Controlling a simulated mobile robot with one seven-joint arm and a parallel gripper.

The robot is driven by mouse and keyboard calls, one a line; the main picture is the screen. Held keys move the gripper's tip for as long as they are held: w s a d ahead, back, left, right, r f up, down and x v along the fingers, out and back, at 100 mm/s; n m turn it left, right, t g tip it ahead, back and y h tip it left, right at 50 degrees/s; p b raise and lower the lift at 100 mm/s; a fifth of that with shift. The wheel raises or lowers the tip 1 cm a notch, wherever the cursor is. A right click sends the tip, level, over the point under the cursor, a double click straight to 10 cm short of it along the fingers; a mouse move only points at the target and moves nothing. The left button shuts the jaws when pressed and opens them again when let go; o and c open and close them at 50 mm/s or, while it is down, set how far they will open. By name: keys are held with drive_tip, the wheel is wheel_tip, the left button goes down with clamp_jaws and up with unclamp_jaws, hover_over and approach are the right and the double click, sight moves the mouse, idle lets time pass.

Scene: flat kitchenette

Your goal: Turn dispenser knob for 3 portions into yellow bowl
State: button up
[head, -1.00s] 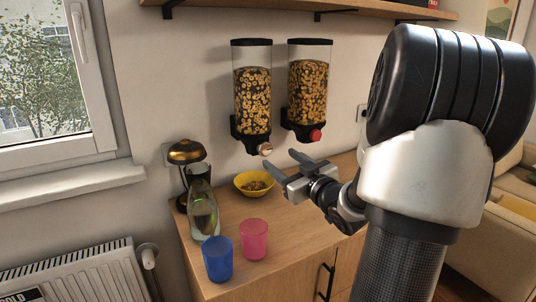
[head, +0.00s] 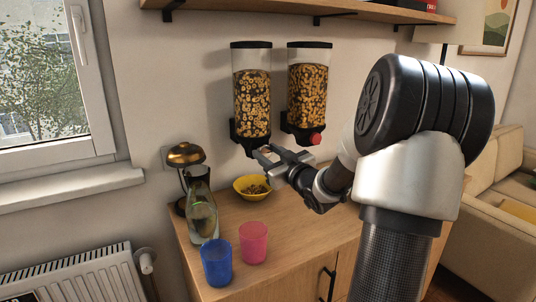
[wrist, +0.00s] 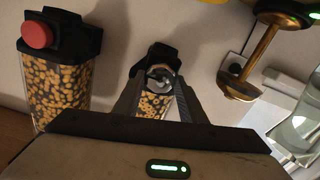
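The left dispenser (head: 252,100) is a clear container of ring cereal on a black wall mount. Its small pale knob (wrist: 160,77) sits at the bottom front. My gripper (head: 263,152) is at this knob, one finger on each side of it; I cannot tell whether the fingers press on it. The yellow bowl (head: 246,190) stands on the counter below the gripper and holds some cereal. The right dispenser (head: 307,90) has a red knob (head: 315,138), which also shows in the wrist view (wrist: 39,35).
On the wooden counter (head: 300,222) stand a glass bottle (head: 202,215), a blue cup (head: 216,262), a pink cup (head: 253,243) and a brass-topped object (head: 185,155). A shelf (head: 290,12) runs above the dispensers. A window and radiator (head: 85,275) are at left.

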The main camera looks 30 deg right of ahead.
drive_tip(key=c, duration=0.3)
drive_tip(key=shift+c, duration=0.2)
drive_tip(key=shift+r+m+p, duration=0.1)
drive_tip(key=shift+m+p, duration=0.2)
drive_tip(key=shift+p, duration=0.15)
drive_tip(key=m+p, duration=0.2)
drive_tip(key=p, duration=0.1)
drive_tip(key=shift+r+m, duration=0.15)
drive_tip(key=shift+m, duration=0.15)
drive_tip(key=m+p, duration=0.4)
drive_tip(key=shift+d+m+p, duration=0.1)
drive_tip(key=shift+m+p, duration=0.2)
drive_tip(key=m+p, duration=0.4)
drive_tip(key=m, duration=0.1)
drive_tip(key=shift+d+f, duration=0.1)
drive_tip(key=shift+f, duration=0.1)
drive_tip(key=shift+f+m+p, duration=0.2)
drive_tip(key=shift+m+p, duration=1.25)
drive_tip(key=shift+m, duration=0.75)
